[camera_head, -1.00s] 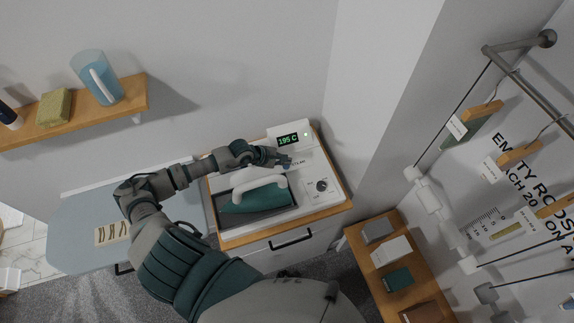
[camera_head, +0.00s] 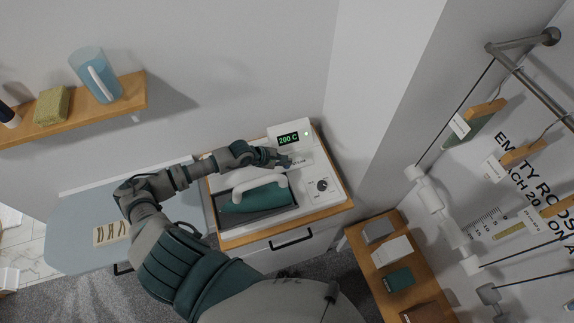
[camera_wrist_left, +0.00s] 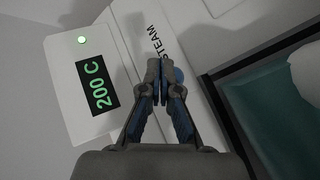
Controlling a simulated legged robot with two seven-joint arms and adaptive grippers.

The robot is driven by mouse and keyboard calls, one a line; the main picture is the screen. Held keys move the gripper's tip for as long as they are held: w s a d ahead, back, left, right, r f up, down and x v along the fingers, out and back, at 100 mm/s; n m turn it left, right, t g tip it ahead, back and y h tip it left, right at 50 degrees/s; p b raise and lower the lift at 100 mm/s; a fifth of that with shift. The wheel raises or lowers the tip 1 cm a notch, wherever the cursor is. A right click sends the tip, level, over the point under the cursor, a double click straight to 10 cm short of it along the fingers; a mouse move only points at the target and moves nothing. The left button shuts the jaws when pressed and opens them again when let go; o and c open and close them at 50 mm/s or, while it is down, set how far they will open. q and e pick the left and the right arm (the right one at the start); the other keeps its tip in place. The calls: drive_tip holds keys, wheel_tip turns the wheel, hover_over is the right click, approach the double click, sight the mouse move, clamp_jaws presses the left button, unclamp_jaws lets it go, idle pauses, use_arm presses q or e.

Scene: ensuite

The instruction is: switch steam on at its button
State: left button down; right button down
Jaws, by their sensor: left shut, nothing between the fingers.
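The steam station (camera_head: 325,172) is a white unit on a wood-topped cabinet. Its raised panel has a display (camera_head: 288,139) reading 200 C in green. In the left wrist view the display (camera_wrist_left: 98,88) also reads 200 C, with a lit green lamp (camera_wrist_left: 82,40) beside it. The label STEAM (camera_wrist_left: 157,42) is printed on the white surface. My left gripper (camera_head: 286,161) is shut and empty, its fingertips over the surface beside the label; the wrist view shows the closed fingertips (camera_wrist_left: 163,88). My right gripper is not in view.
A teal iron (camera_head: 250,200) with a white handle sits in a dark recess just in front of the gripper. A dark knob (camera_head: 322,185) is to the right. An ironing board (camera_head: 75,240) lies left, and a wall rises behind.

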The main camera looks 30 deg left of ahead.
use_arm(q)
drive_tip(key=shift+f+b, duration=0.5)
drive_tip(key=shift+b, duration=0.05)
idle(0.6)
drive_tip(key=shift+r+p, duration=0.55)
drive_tip(key=shift+r, duration=0.4)
drive_tip(key=shift+r, duration=0.2)
wheel_tip(320, 180, up, 6)
drive_tip(key=p, duration=0.3)
drive_tip(key=shift+f, duration=0.2)
